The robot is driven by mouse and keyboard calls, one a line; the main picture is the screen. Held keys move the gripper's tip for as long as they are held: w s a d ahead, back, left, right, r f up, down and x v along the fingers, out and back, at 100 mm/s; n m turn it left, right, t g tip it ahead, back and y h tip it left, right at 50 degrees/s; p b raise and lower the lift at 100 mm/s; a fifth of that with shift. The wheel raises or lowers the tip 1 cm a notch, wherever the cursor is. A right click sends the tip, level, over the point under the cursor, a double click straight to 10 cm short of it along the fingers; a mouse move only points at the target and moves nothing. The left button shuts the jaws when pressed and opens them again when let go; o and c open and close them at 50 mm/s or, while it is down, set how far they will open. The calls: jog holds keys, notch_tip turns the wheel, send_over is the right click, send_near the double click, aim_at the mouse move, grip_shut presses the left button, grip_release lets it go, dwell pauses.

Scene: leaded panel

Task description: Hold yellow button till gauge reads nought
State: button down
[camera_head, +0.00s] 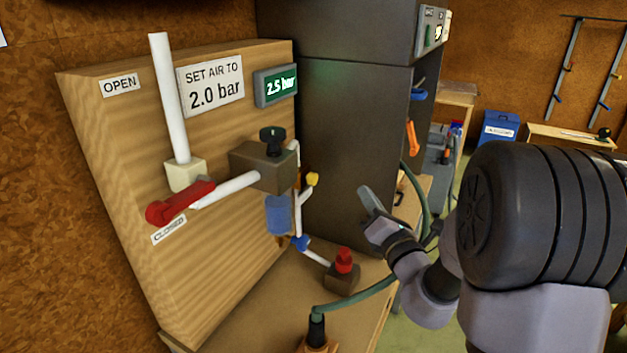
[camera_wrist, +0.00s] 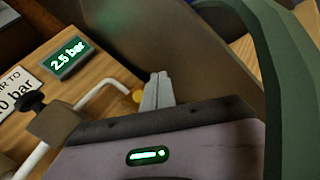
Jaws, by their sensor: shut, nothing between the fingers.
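The yellow button (camera_head: 312,179) sits on the white pipework of the wooden panel, right of the brown regulator block. It also shows in the wrist view (camera_wrist: 138,96), just left of my fingertips. The gauge (camera_head: 276,86) is a digital display reading 2.5 bar, and it reads the same in the wrist view (camera_wrist: 68,56). My gripper (camera_head: 368,197) is shut and empty, to the right of the button and lower in the head view. In the wrist view the closed fingers (camera_wrist: 158,90) appear beside the button; I cannot tell whether they touch it, though the head view shows a gap.
The panel has a red lever (camera_head: 180,203) by the CLOSED label, a black knob (camera_head: 272,140) and a sign (camera_head: 210,86) reading SET AIR TO 2.0 bar. A red knob (camera_head: 344,262) and a green hose (camera_head: 365,292) are below. A dark cabinet (camera_head: 345,130) stands behind.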

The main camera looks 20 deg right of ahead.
aim_at(312, 179)
jog(key=w+a+p, duration=0.1)
jog(key=w+a, duration=0.5)
jog(key=shift+a, duration=0.15)
dwell(0.4)
jog(key=shift+w+p, duration=0.15)
jog(key=shift+p, duration=0.15)
dwell(1.6)
jog(key=shift+w+a, duration=0.3)
jog(key=shift+w+a+p, duration=0.35)
jog(key=shift+a+p, duration=0.05)
jog(key=shift+p, duration=0.05)
dwell(0.7)
dwell(2.9)
jog(key=shift+s+d, duration=0.7)
